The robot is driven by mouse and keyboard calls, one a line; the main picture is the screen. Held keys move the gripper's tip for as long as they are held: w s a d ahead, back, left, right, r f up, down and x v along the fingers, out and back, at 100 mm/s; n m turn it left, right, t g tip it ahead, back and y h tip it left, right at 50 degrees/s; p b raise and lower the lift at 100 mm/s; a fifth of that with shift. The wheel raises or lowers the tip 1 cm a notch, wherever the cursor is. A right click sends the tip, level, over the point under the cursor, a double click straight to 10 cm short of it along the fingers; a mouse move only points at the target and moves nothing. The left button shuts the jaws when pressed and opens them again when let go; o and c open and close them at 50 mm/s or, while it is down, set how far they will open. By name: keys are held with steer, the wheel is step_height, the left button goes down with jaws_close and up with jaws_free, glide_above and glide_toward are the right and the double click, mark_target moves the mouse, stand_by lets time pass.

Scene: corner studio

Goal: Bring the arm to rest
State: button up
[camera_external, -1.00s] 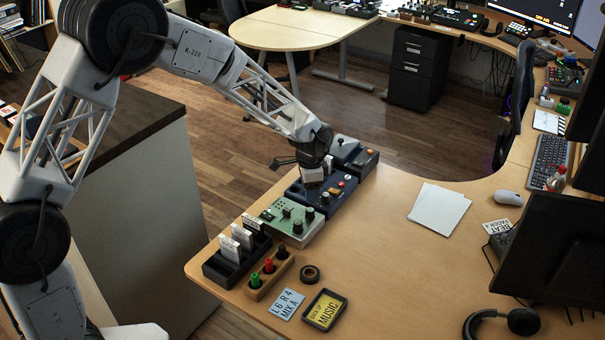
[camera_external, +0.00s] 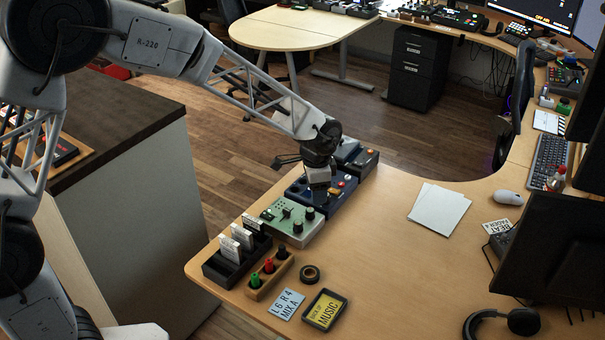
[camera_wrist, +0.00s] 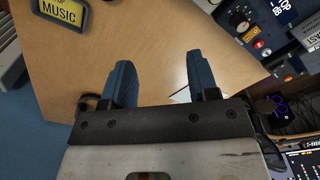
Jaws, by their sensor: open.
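My gripper (camera_wrist: 163,85) is open and empty in the wrist view, with its two blue fingers apart and bare wood desk between them. In the external view my gripper (camera_external: 318,190) hangs over the dark blue console (camera_external: 340,186) on the desk's left edge. Its fingers are too small there to tell whether they touch the console. The console is partly hidden behind my gripper.
The desk (camera_external: 380,250) has clear wood to the right of the consoles. A green console (camera_external: 292,222), a dark rack with white cards (camera_external: 236,250), a tape roll (camera_external: 310,273), white paper (camera_external: 439,208) and headphones (camera_external: 522,321) lie around it.

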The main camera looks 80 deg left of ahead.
steer(key=s+d+r, duration=0.3)
steer(key=d+r, duration=0.2)
steer(key=d, duration=0.2)
steer(key=s+d+r+t, duration=0.1)
steer(key=s+d+r, duration=0.3)
steer(key=d, duration=0.4)
steer(key=s+d+r, duration=0.3)
steer(key=d+r, duration=0.2)
steer(key=d, duration=0.2)
steer(key=s+d+r, duration=0.1)
steer(key=s+d, duration=0.6)
steer(key=s, duration=0.2)
steer(key=s+d+r+t, duration=0.1)
steer(key=s+d+r, duration=0.1)
steer(key=s+d, duration=0.5)
steer(key=s, duration=0.3)
steer(key=shift+s+d, duration=0.15)
steer(key=shift+s, duration=0.05)
stand_by(0.6)
